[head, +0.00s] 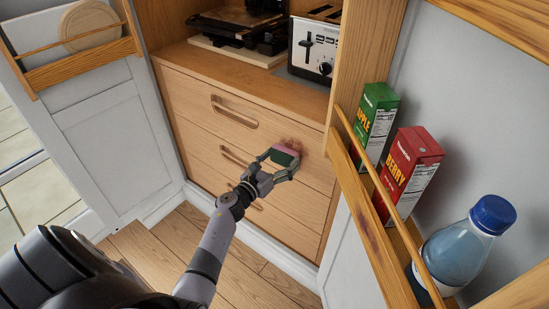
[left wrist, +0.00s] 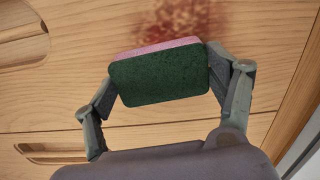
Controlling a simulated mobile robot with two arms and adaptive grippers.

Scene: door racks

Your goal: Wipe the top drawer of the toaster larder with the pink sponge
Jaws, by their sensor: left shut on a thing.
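My left gripper (head: 278,165) is shut on the sponge (head: 283,153), in front of the wooden drawers. In the left wrist view the sponge (left wrist: 160,74) shows a dark green face towards me and a pink edge on the drawer side, between the two fingers. The top drawer (head: 190,95) is closed and has a wooden handle (head: 233,112). A reddish-brown stain (left wrist: 190,18) lies on the drawer front just above the sponge. I cannot tell whether the sponge touches the wood. My right gripper is not in view.
A toaster (head: 314,50) stands on the shelf above the drawers. An open door at right has a rack (head: 362,196) with a green carton (head: 374,118), a red carton (head: 408,170) and a blue-capped bottle (head: 465,245). Another open door (head: 110,130) stands at left.

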